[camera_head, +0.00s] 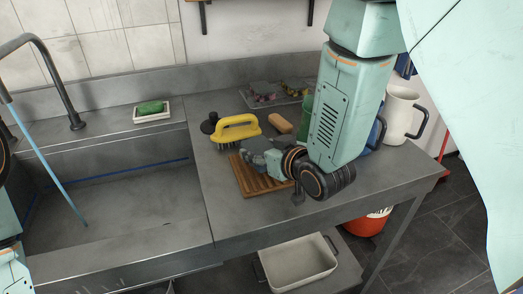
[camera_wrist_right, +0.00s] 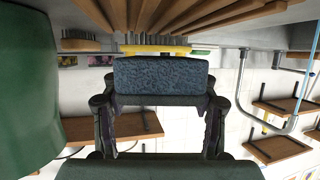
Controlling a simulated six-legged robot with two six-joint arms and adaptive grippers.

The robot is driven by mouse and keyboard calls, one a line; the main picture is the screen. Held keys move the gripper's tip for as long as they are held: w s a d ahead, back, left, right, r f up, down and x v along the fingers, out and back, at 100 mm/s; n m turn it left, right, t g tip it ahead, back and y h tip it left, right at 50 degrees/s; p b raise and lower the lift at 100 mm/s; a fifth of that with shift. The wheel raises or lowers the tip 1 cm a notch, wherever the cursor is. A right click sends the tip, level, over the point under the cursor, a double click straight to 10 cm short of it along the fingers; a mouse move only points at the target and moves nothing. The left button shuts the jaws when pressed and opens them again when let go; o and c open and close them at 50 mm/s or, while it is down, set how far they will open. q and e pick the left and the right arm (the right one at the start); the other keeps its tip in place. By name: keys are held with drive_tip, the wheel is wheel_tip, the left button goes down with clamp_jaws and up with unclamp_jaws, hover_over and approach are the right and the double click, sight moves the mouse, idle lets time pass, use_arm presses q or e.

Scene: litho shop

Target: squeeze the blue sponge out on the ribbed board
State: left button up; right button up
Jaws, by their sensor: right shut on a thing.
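The ribbed wooden board (camera_head: 243,184) lies on the steel counter just right of the sink. It also shows along the top of the right wrist view (camera_wrist_right: 200,12). My right gripper (camera_head: 262,156) is low over the board and covers part of it. In the right wrist view, it is shut on the blue sponge (camera_wrist_right: 160,76), a dark blue block held across between its fingers. The sponge appears close to the board; I cannot tell whether they touch. In the head view, the sponge cannot be made out clearly. My left gripper is out of view.
A yellow-handled brush (camera_head: 238,121) stands just behind the board, near a wooden brush (camera_head: 280,123). A green sponge (camera_head: 151,107) lies in a dish behind the sink (camera_head: 110,205). A tray (camera_head: 262,102) is at the back, a white jug (camera_head: 398,113) at right.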

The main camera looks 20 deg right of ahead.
sight(261, 148)
drive_tip(key=shift+w+r+p, duration=0.1)
drive_tip(key=shift+r+p, duration=1.2)
drive_tip(key=shift+r, duration=0.4)
drive_tip(key=shift+r+p, duration=0.7)
drive_tip(key=shift+r, duration=0.15)
drive_tip(key=shift+f, duration=0.1)
